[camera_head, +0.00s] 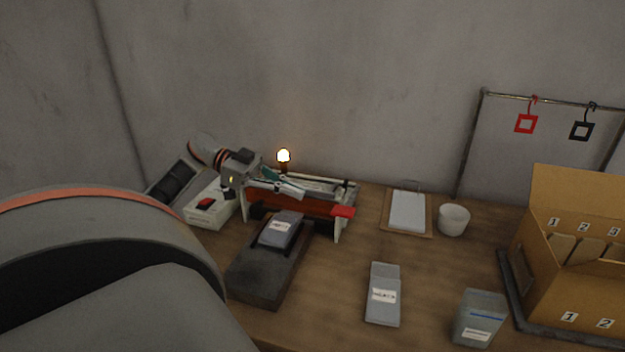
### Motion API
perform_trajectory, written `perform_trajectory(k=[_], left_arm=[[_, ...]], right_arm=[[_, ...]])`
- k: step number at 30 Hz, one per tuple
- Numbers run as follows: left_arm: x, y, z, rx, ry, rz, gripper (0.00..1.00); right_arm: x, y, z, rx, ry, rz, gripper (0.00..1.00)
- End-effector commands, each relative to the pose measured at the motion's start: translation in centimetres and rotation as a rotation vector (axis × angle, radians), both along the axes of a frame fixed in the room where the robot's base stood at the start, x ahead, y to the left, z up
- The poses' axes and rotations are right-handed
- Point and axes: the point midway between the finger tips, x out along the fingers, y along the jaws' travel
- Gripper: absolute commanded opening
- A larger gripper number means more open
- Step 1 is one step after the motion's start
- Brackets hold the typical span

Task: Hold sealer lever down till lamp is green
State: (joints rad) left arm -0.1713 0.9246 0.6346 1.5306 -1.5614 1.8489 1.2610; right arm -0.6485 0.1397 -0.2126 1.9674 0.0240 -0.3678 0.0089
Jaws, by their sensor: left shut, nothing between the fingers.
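The sealer (340,226) stands at the back left of the wooden table, with a dark red front and pale end frames. Its lever lies along the top, and a red tab (343,211) shows at the right end. The lamp (284,156) behind it glows warm yellow-white, not green. My left gripper (300,191) is shut and empty, over the top of the sealer at the lever. I cannot tell whether the fingertips touch the lever. My right gripper is not in view.
A grey packet (281,229) lies on a dark block (262,275) in front of the sealer. Packets (383,296) (480,318) lie nearer. A clipboard (408,212), white cup (453,220) and numbered carton (560,285) stand right. My arm fills the lower left.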

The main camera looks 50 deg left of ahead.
Motion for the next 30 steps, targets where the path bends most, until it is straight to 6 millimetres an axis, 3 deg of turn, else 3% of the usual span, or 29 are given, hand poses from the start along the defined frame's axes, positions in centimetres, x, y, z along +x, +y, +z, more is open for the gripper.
perform_trajectory(k=[15,30], left_arm=[[1.9,0.9,5.7,0.272,0.195,-0.096,0.00],[4.3,-1.5,10.6,0.572,0.440,-0.104,0.00]], right_arm=[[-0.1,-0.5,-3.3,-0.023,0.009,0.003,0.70],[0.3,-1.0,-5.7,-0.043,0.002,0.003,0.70]])
